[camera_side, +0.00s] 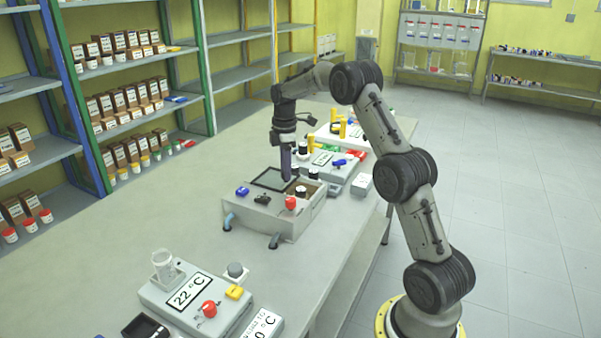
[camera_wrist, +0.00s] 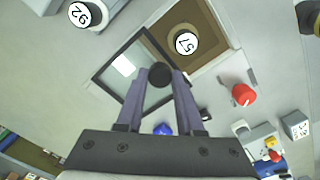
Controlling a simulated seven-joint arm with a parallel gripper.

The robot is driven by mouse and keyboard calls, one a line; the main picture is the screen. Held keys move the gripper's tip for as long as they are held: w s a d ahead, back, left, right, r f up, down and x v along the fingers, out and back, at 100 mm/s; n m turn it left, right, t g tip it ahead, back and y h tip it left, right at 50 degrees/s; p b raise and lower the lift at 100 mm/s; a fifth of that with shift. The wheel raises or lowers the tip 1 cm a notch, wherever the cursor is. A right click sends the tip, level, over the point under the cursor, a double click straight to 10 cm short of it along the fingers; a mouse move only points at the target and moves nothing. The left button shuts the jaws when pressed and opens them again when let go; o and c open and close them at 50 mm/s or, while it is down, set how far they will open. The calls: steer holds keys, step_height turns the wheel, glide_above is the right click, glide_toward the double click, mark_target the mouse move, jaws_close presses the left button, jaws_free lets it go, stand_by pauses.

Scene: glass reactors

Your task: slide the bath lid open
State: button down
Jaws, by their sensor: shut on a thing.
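The bath (camera_side: 262,223) is a light grey box on the bench in the side view. Its lid (camera_side: 269,180) is a dark-framed glass pane, seen in the wrist view as a tilted square (camera_wrist: 112,82). A round black knob (camera_wrist: 160,75) stands on the lid near the edge facing the opening. My gripper (camera_side: 287,177) is upright over the bath, and its fingers (camera_wrist: 160,82) are shut on the knob. Beside the lid, part of the brown bath opening (camera_wrist: 213,25) is uncovered, with a vial marked 57 (camera_wrist: 187,42) in it.
Red (camera_side: 291,203) and blue (camera_side: 242,191) knobs stand on the bath's top. A device reading 22 °C (camera_side: 195,300) with a glass vessel (camera_side: 166,264) is nearer the camera. Other devices (camera_side: 335,165) crowd the far side. The bench left of the bath (camera_side: 150,205) is clear.

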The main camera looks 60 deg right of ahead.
mark_target(280, 180)
steer(key=shift+w+r, duration=0.1)
steer(key=shift+w, duration=0.95)
steer(key=c, duration=0.5)
jaws_free()
step_height(280, 180, up, 14)
steer(key=shift+f, duration=0.15)
